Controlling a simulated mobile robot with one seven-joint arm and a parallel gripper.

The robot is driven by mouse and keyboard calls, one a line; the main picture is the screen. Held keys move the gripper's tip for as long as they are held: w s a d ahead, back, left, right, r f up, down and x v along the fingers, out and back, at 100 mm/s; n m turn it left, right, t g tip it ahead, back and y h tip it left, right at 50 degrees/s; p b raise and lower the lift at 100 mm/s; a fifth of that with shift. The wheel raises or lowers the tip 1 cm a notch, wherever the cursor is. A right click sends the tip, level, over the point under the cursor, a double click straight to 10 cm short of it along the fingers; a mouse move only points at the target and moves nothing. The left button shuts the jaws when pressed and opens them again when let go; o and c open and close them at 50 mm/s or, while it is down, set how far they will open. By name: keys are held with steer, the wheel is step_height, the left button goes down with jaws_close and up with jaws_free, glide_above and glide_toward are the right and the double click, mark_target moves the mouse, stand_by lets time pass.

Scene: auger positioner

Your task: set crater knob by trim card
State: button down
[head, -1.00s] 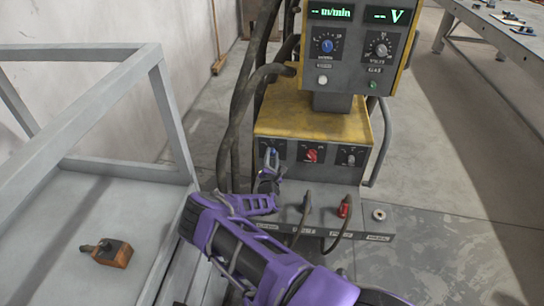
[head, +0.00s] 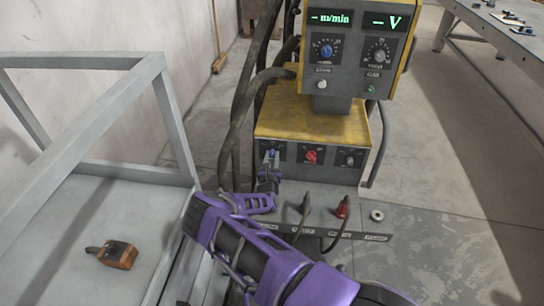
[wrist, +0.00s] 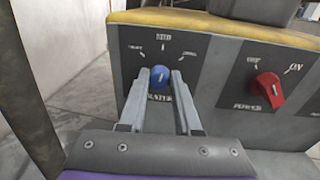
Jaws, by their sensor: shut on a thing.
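The crater knob is the blue knob (wrist: 160,77) on the left panel of the lower yellow-topped box; in the wrist view the label under it is partly covered by my fingers. My gripper (wrist: 159,83) is shut on it, one finger on each side. The knob's white mark points roughly up, toward the top one of three small labels. In the head view my gripper (head: 269,160) reaches the same panel from below, and the knob is mostly hidden there. I cannot make out a trim card in either view.
A red power knob (wrist: 268,90) sits just right of the blue knob. The upper unit (head: 352,50) has green displays and two more dials. Thick dark cables (head: 240,110) hang at the left. A grey frame table (head: 60,230) carries an orange-brown block (head: 119,254).

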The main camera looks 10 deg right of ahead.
steer(key=shift+n, duration=1.1)
steer(key=c, duration=0.6)
jaws_free()
steer(key=p+v, duration=0.3)
steer(key=v, duration=1.4)
steer(key=shift+s+a, duration=0.15)
steer(key=shift+a, duration=0.1)
